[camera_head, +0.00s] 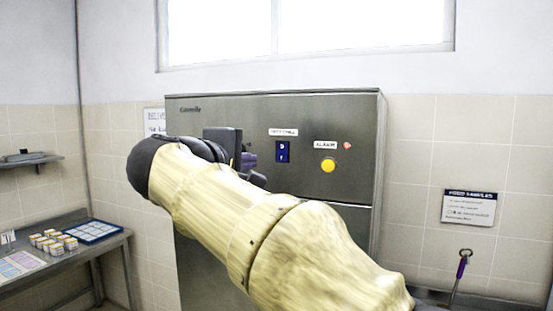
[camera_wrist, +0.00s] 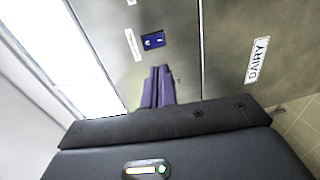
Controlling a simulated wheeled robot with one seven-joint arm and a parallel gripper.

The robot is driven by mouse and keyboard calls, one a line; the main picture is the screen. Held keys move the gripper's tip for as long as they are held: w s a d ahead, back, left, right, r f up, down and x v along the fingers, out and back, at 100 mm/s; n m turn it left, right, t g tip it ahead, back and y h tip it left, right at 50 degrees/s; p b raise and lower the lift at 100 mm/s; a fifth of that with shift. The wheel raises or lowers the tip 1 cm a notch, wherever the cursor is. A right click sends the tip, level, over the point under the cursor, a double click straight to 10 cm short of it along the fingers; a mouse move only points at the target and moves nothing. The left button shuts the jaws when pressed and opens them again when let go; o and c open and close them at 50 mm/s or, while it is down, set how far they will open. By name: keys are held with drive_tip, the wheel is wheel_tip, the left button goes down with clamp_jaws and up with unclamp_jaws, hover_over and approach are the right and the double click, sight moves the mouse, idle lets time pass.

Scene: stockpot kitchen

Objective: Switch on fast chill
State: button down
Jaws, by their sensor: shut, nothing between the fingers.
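The steel cabinet (camera_head: 225,107) stands against the tiled wall. A dark blue rocker switch (camera_head: 283,152) with white marks sits on its front under a small white label (camera_head: 283,132), whose text is too small to read surely. In the wrist view the blue switch (camera_wrist: 153,41) lies just beyond my fingertips, with its label (camera_wrist: 131,44) beside it. My gripper (camera_wrist: 159,70) has purple fingers, shut together and empty, pointing toward the switch. In the head view my gripper (camera_head: 251,160) is left of the switch, partly hidden by my arm. Contact is not visible; the fingertips look apart from it.
A round yellow button (camera_head: 328,165), its label (camera_head: 325,145) and a small red mark (camera_head: 347,145) are right of the switch. A DAIRY label (camera_wrist: 257,60) is on another panel. A side table (camera_head: 60,262) with small boxes stands left. A sign (camera_head: 469,207) hangs right.

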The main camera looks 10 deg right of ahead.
sight(282, 159)
drive_tip(key=p+x, duration=0.6)
drive_tip(key=x, duration=0.7)
drive_tip(key=shift+w+d, duration=0.1)
drive_tip(key=shift+w, duration=0.1)
drive_tip(key=shift+w+d+f+p, duration=0.1)
drive_tip(key=shift+w+d+p, duration=0.05)
drive_tip(key=shift+w+p, duration=0.15)
